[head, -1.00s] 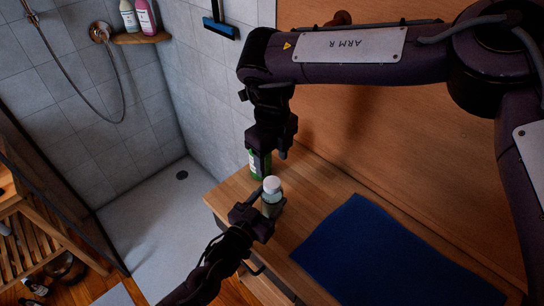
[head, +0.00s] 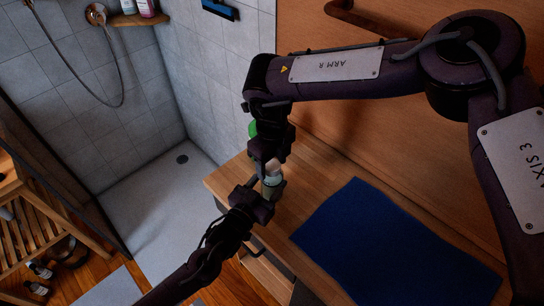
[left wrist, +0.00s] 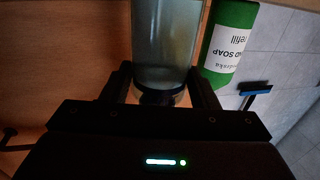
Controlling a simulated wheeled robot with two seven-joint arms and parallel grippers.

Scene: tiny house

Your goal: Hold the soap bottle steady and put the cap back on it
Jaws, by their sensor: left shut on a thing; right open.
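The soap bottle (head: 271,187), a clear greenish bottle, stands near the front left of the wooden counter. My left gripper (head: 262,193) is shut around it; the left wrist view shows the bottle (left wrist: 165,35) between the fingers (left wrist: 160,90). A pale, whitish piece (head: 272,168), seemingly the cap, shows at the bottle's top. My right gripper (head: 270,158) is open, pointing down right over the bottle's top, its fingers close to the pale piece. The fingers partly hide it, so I cannot tell whether it is seated.
A green hand soap refill (left wrist: 230,40) stands close by; in the head view it is mostly hidden behind my right wrist. A blue mat (head: 385,245) covers the counter's right part. The wooden wall (head: 400,130) is behind. The shower floor (head: 165,215) is at left.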

